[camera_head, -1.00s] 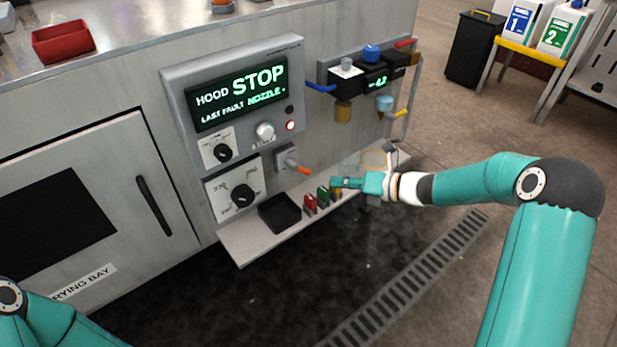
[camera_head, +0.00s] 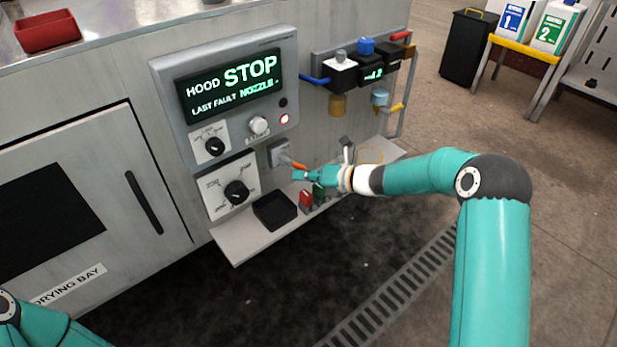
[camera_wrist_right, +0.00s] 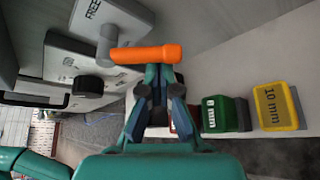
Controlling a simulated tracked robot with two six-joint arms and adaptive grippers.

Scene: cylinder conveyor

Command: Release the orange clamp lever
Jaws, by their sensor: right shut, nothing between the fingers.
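The orange clamp lever (camera_head: 299,166) sticks out from a grey plate (camera_head: 279,152) on the cabinet front, below the control panel. In the right wrist view the lever (camera_wrist_right: 146,54) lies across the picture on a grey pivot, beside a plate with partly visible lettering. My right gripper (camera_head: 296,175) is shut and empty, with its tips right at the lever. In the right wrist view its fingertips (camera_wrist_right: 159,70) meet just below the lever; I cannot tell whether they touch it. My left arm (camera_head: 40,325) shows at the lower left, but its gripper is out of view.
Below is a shelf (camera_head: 235,247) with a black tray (camera_head: 275,210), a red block (camera_head: 306,199) and a green block (camera_head: 319,192). A yellow 10 mm block (camera_wrist_right: 277,106) stands at right in the wrist view. Regulators with blue and yellow fittings (camera_head: 366,47) hang right of the panel.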

